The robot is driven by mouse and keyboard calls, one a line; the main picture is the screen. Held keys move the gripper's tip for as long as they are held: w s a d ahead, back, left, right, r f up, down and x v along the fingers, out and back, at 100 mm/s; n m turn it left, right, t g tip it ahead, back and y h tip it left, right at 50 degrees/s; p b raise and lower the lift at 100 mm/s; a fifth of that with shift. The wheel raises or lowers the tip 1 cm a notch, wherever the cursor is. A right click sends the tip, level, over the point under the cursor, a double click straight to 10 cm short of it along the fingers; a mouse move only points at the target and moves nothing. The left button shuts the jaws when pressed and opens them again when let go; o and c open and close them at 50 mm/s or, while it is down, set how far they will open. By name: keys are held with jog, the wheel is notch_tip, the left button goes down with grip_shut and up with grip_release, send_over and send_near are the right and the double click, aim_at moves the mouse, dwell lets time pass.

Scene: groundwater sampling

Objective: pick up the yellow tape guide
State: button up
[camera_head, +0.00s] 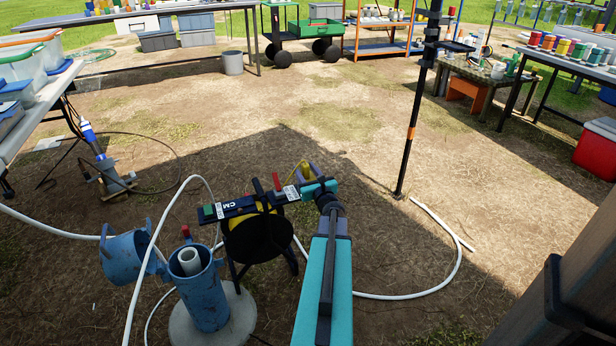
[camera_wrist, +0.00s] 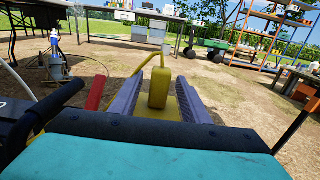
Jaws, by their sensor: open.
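The yellow tape guide (camera_wrist: 159,88) stands upright between the two grey-purple fingers of my gripper (camera_wrist: 160,78) in the wrist view.
A blue well casing (camera_head: 204,297) with a white inner pipe and its blue lid (camera_head: 127,257) stand left of the reel. A white hose (camera_head: 410,295) curves over the ground. A black pole (camera_head: 411,130) rises to the right. Bare ground lies beyond the reel.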

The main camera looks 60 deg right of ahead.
jog(key=shift+x, duration=1.65)
grip_shut()
jog(key=shift+r, duration=0.1)
notch_tip(320, 180, up, 10)
jog(key=p, duration=0.3)
